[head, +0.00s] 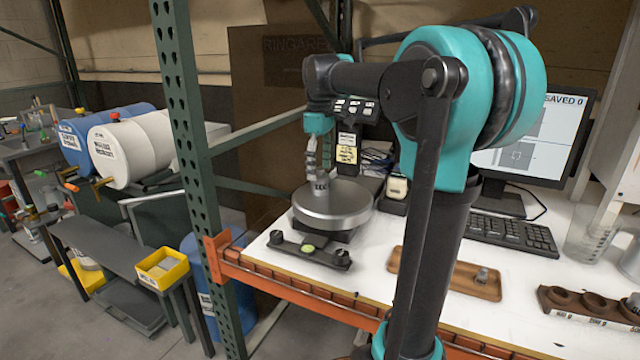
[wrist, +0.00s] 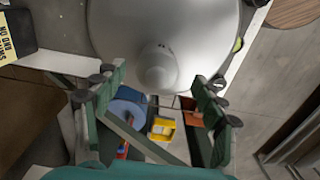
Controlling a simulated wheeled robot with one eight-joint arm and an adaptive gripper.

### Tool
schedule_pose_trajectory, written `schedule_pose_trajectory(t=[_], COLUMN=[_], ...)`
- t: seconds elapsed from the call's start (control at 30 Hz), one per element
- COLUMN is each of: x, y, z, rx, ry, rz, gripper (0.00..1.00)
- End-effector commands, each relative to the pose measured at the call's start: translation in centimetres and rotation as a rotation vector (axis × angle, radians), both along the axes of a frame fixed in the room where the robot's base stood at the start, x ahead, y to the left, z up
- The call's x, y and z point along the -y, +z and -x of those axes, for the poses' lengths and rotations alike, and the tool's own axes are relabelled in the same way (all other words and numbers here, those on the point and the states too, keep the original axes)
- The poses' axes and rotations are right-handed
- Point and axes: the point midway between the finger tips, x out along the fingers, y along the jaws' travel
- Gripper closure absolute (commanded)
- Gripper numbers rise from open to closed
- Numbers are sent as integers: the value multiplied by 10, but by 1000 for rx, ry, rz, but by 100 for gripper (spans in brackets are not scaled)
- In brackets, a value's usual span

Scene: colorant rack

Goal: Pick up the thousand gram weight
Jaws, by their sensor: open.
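A silver metal weight (head: 322,188) with a knob on top stands on the round steel pan (head: 345,208) of a scale. Its label is only partly readable. In the wrist view the weight (wrist: 158,70) shows from above, with the pan (wrist: 110,28) behind it. My gripper (head: 319,165) points down at the weight in the head view and hides its upper part. In the wrist view my gripper (wrist: 162,88) is open, its fingers spread on either side of the weight's knob with visible gaps. I cannot tell the exact height of the fingertips over the knob.
A dark bar with knobs (head: 308,250) lies in front of the scale. A wooden tray (head: 420,272) holds a small weight (head: 482,276). A brown holder (head: 590,306) with round holes sits at the right. A keyboard (head: 500,230) and monitor stand behind. A green rack post (head: 190,150) rises left.

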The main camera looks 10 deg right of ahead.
Motion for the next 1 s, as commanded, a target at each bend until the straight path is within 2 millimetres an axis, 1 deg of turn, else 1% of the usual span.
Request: schedule_pose_trajectory(t=[0.2,0.3,0.43,0.63,1.0], x=[2,2,2,2,2], y=[-30,-42,-48,-48,-48], z=[-4,-4,-4,-4,-3], rx=[0,0,0,0,0], ry=[0,0,0,0,0], rz=[0,0,0,0,0], gripper=[30,30,30,30,76])
